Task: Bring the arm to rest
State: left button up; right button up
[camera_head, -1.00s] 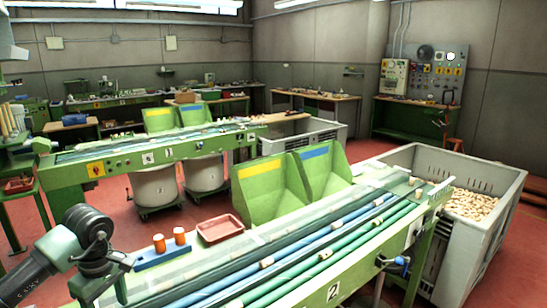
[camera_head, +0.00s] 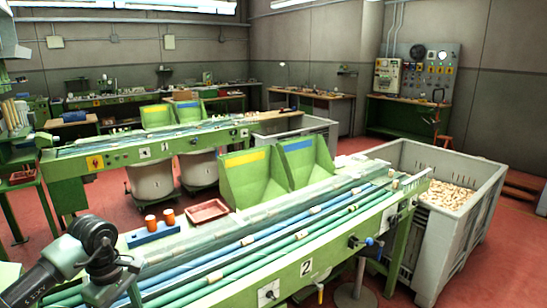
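My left arm comes in from the lower left, dark grey with a round wrist joint. Its gripper (camera_head: 122,282) hangs at the near left end of the green sorting bench marked 2 (camera_head: 330,248). The fingers are small and dark, and I cannot tell whether they are open or shut. No held object shows. My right gripper is not in view.
A blue block (camera_head: 153,234) with two orange cylinders and a red tray (camera_head: 207,211) stand along the bench's far side. Green hoppers (camera_head: 252,178) stand behind. A grey crate (camera_head: 468,222) of corks is at right. Red floor (camera_head: 500,270) is clear at lower right.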

pick_arm(q)
jog(key=w+d+f+n+t+h, duration=0.1)
jog(key=d+f+n+h, duration=0.45)
jog(key=d, duration=0.45)
jog(key=w+d+f+n+t+h, duration=0.1)
jog(key=d+f+n+h, duration=0.45)
jog(key=d, duration=0.35)
notch_tip(320, 180, down, 14)
jog(key=a+n+t+y, duration=0.15)
jog(key=n+t, duration=0.75)
jog(key=n, duration=1)
jog(key=s+a+f+n+g+y, duration=0.2)
jog(key=s+a+f+n+y, duration=0.2)
jog(key=s+f+n, duration=0.55)
jog(key=s+a+f+n+g+y, duration=0.1)
jog(key=s+a+f+n+y, duration=0.5)
jog(key=s+f, duration=0.55)
jog(key=s+d+f+n+g, duration=0.1)
jog(key=s+f+n+g, duration=0.2)
jog(key=s, duration=1)
jog(key=s+d+f+n+g, duration=0.1)
jog(key=s+f+n+g, duration=0.3)
jog(key=s, duration=1)
notch_tip(320, 180, down, 4)
jog(key=shift+d+r+n, duration=0.1)
jog(key=shift+d+n, duration=0.3)
jog(key=shift+n, duration=0.75)
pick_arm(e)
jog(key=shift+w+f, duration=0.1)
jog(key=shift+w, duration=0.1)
